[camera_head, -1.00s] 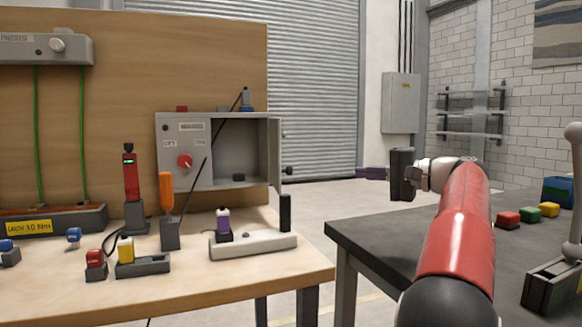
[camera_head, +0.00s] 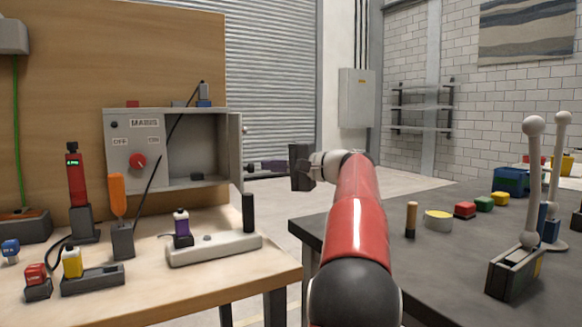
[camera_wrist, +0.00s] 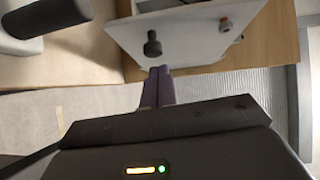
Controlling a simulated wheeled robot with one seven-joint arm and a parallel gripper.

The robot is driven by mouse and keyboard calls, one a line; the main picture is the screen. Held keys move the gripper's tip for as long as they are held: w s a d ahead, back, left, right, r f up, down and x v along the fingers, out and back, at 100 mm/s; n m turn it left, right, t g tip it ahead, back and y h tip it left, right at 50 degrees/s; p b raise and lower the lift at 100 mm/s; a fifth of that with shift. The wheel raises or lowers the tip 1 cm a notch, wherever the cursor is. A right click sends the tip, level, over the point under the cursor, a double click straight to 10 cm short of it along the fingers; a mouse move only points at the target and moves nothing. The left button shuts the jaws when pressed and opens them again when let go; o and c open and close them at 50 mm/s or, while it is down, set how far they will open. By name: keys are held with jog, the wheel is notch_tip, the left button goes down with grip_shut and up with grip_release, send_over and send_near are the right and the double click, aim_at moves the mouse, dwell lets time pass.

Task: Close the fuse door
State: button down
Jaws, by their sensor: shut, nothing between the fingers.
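The grey fuse box (camera_head: 124,172), labelled MAINS, stands at the back of the wooden bench with its right compartment open. Its door (camera_head: 235,145) is swung out at the right side and shows nearly edge-on in the head view. A black knob (camera_head: 249,168) sticks out from the door. In the wrist view the door (camera_wrist: 195,38) is a pale panel with the black knob (camera_wrist: 152,44) on it. My gripper (camera_head: 262,167) has its purple fingers shut and empty, pointing left close to the knob. In the wrist view the fingertips (camera_wrist: 160,70) are just below the knob; I cannot tell whether they touch.
A black post (camera_head: 248,212) and a white power strip (camera_head: 215,249) stand on the bench in front of the box. An orange-handled tool (camera_head: 117,195) stands farther left. A dark table (camera_head: 400,262) is at the right. Open floor lies behind my gripper.

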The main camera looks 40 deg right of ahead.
aim_at(241, 169)
jog(key=shift+w+a+f, duration=0.1)
jog(key=shift+w+a, duration=0.2)
jog(key=shift+a, duration=0.25)
jog(key=a+b, duration=0.1)
jog(key=a, duration=0.1)
jog(key=w+a+m+h+b, duration=0.1)
jog(key=a+b, duration=0.1)
jog(key=a+h+b, duration=0.1)
jog(key=a, duration=0.1)
jog(key=shift+w+a+f+m+t+b, duration=0.1)
jog(key=shift+w+m+t+b, duration=0.05)
jog(key=shift+m+t+b, duration=0.15)
jog(key=shift+a, duration=0.15)
